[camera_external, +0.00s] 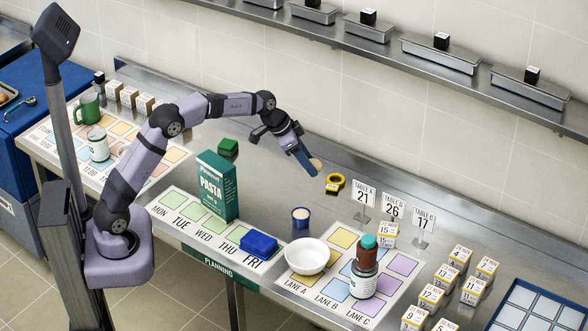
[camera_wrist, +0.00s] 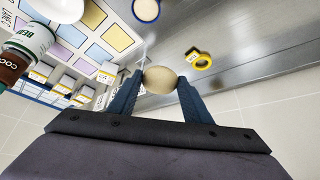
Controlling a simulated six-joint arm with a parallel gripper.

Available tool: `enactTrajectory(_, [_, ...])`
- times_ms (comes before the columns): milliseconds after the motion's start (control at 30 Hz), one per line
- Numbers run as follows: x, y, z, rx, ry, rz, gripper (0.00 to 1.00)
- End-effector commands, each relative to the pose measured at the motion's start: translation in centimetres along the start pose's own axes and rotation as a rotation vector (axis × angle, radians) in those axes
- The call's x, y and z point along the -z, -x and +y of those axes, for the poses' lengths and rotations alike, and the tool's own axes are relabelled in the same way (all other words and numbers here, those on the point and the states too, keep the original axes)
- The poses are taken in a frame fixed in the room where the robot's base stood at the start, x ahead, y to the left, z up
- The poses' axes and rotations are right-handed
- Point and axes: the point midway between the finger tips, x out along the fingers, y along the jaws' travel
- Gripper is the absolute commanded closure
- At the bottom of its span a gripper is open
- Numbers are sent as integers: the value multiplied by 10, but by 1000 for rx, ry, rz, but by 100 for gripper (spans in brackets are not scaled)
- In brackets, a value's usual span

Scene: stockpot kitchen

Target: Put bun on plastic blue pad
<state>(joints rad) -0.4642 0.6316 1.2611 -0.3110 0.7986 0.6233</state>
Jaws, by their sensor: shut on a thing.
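The bun (camera_wrist: 160,80) is a small, pale tan, rounded thing between the fingertips in the wrist view. It also shows at the finger ends in the external view (camera_external: 316,164). My gripper (camera_external: 310,166) is shut on it, held in the air over the back of the steel counter. A blue, flat-topped, block-like thing (camera_external: 258,244), perhaps the plastic blue pad, lies by FRI on the planning mat. It is to the front left of my gripper and does not show clearly in the wrist view.
A green pasta box (camera_external: 217,186) stands upright behind the blue thing. A white bowl (camera_external: 307,256) and a brown bottle with a teal cap (camera_external: 365,262) stand on the lane mat. Yellow tape (camera_external: 335,183), a small blue cup (camera_external: 300,217) and table-number signs (camera_external: 393,207) stand near my gripper.

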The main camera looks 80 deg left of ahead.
Motion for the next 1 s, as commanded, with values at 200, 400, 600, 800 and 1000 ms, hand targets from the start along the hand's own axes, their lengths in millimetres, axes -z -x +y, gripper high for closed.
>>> enactTrajectory(200, [-42, 16, 6, -50, -81, -3, 77])
enactTrajectory(400, [-78, 20, 31, -163, -275, -1, 77])
enactTrajectory(600, [-113, 26, 62, -316, -543, 0, 77])
enactTrajectory(800, [-144, 38, 92, -516, -896, 1, 77])
enactTrajectory(1000, [-158, 54, 110, -706, -1229, 1, 77])
